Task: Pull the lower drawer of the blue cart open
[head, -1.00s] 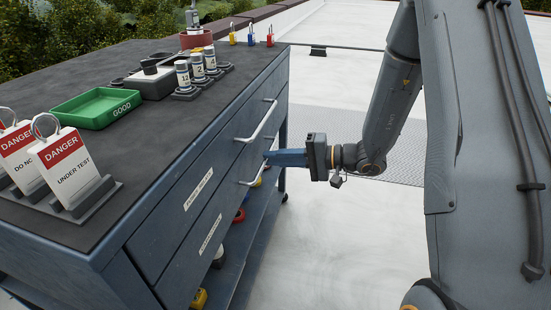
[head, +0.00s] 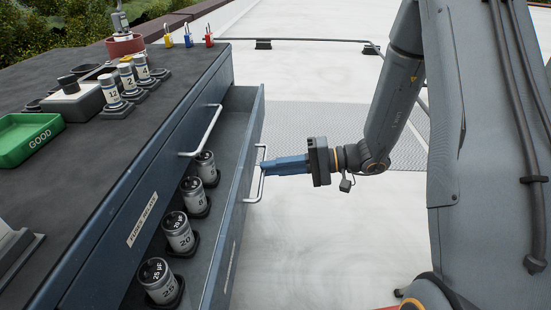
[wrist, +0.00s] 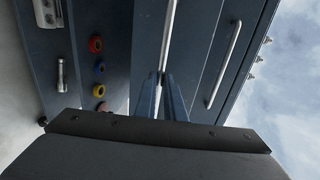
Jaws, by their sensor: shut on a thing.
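The blue cart (head: 95,262) fills the left of the head view. Its lower drawer (head: 222,245) stands well out from the cart body, with several labelled capacitors (head: 178,235) inside. My gripper (head: 268,167) is shut on the lower drawer's handle (head: 257,186), a pale bar on the drawer front. The wrist view also shows my gripper's fingers (wrist: 161,82) closed around that handle (wrist: 169,35). The upper drawer is shut; its handle (head: 207,135) shows above the open drawer. The far end of the open drawer's inside is partly hidden.
On the cart top are a green GOOD tray (head: 25,138), several capacitors in stands (head: 128,80) and a red pot (head: 125,45). Coloured rings (wrist: 97,68) show beneath the drawers in the wrist view. The pale roof floor (head: 310,245) is clear right of the drawer.

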